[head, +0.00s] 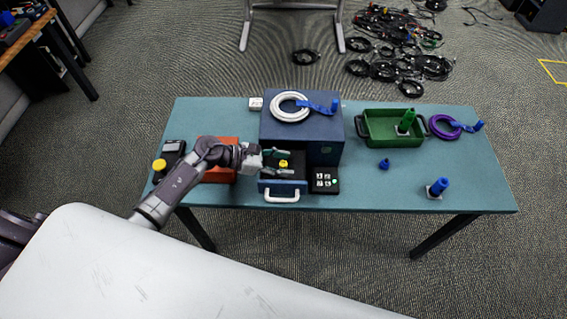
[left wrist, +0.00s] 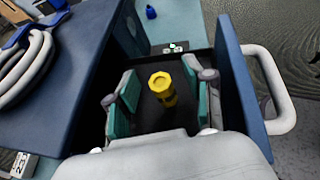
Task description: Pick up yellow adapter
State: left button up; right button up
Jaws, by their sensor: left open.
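The yellow adapter (head: 283,163) sits in the open drawer (head: 283,187) of the dark blue box (head: 302,128). In the left wrist view the yellow adapter (left wrist: 162,88) stands on the drawer's dark floor, between the teal-padded fingers. My left gripper (head: 279,162) is open and reaches into the drawer from the left. The fingers also show in the left wrist view (left wrist: 160,100), one on each side of the adapter, with gaps between. My right gripper is not in view.
A white coiled cable (head: 290,107) lies on the box. A green tray (head: 393,129) with a green connector, a purple cable (head: 445,127) and blue connectors (head: 438,187) are to the right. The drawer's white handle (head: 282,197) faces the front edge. A black switch box (head: 325,180) stands beside the drawer.

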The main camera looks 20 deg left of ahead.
pick_arm(q)
jog(key=shift+w+d+f, duration=0.1)
jog(key=shift+d, duration=0.05)
jog(key=c, duration=1)
